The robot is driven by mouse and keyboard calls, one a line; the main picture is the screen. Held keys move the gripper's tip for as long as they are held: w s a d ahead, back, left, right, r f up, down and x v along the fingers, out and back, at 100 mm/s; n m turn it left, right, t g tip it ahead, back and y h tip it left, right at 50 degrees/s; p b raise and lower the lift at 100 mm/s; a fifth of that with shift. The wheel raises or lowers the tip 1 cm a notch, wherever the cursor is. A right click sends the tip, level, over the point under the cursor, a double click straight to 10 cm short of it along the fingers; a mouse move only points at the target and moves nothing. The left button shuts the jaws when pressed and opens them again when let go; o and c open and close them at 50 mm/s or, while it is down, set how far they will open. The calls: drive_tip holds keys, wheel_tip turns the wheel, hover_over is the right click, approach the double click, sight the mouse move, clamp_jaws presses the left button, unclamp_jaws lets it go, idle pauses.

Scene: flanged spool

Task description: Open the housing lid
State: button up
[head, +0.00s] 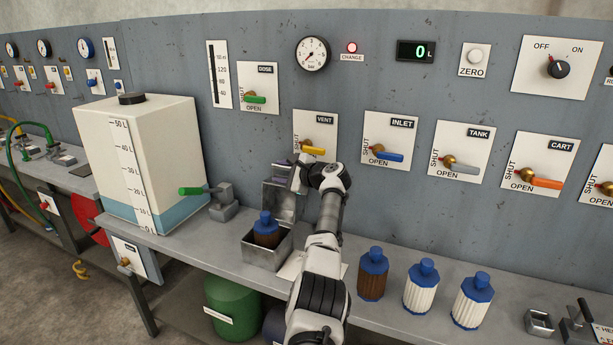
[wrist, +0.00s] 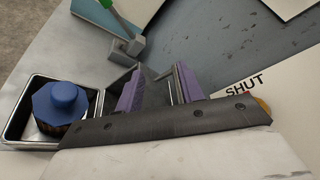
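The housing is an open-topped metal box (head: 266,252) on the bench, left of my arm in the head view. A brown cartridge with a blue cap (head: 266,222) stands in it; the cap (wrist: 60,104) also shows in the wrist view. The metal lid (head: 284,203) stands raised at the back of the box, tilted up toward the wall panel. My gripper (head: 290,174) is at the lid's upper part. In the wrist view its purple fingers (wrist: 158,84) are apart, with the grey lid showing between and behind them. Whether they touch the lid is unclear.
A white tank (head: 145,155) and a green-handled valve (head: 208,191) stand left of the housing. Valve levers, including yellow VENT (head: 314,151), project from the wall close to my gripper. One brown (head: 372,275) and two white cartridges (head: 421,287) stand right of my arm.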

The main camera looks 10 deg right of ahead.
drive_tip(key=b+v, duration=0.3)
drive_tip(key=v, duration=0.9)
drive_tip(key=shift+s, duration=0.3)
